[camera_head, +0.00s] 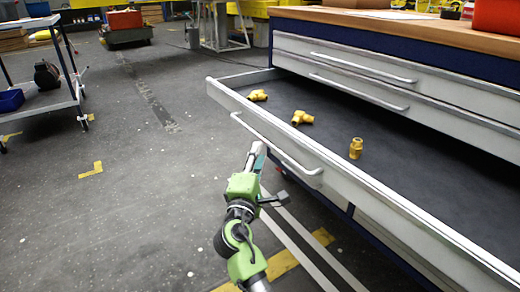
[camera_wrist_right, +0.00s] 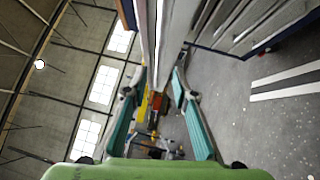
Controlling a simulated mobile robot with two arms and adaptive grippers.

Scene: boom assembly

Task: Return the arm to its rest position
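My right arm rises from the bottom of the head view, with its gripper (camera_head: 257,152) in front of the open drawer (camera_head: 380,205), near the drawer's handle (camera_head: 275,143). In the right wrist view the two teal fingers of this gripper (camera_wrist_right: 156,82) stand well apart. The pale drawer front (camera_wrist_right: 150,35) shows ahead, between the fingertips in the picture. I cannot tell whether a finger touches the handle. My left gripper is in neither view.
The drawer holds yellow fittings: two branched ones (camera_head: 302,117) (camera_head: 258,95) and an upright one (camera_head: 356,148). The wooden cabinet top (camera_head: 400,25) bears a red box (camera_head: 496,16). A trolley (camera_head: 45,100) stands at left. The floor between is clear.

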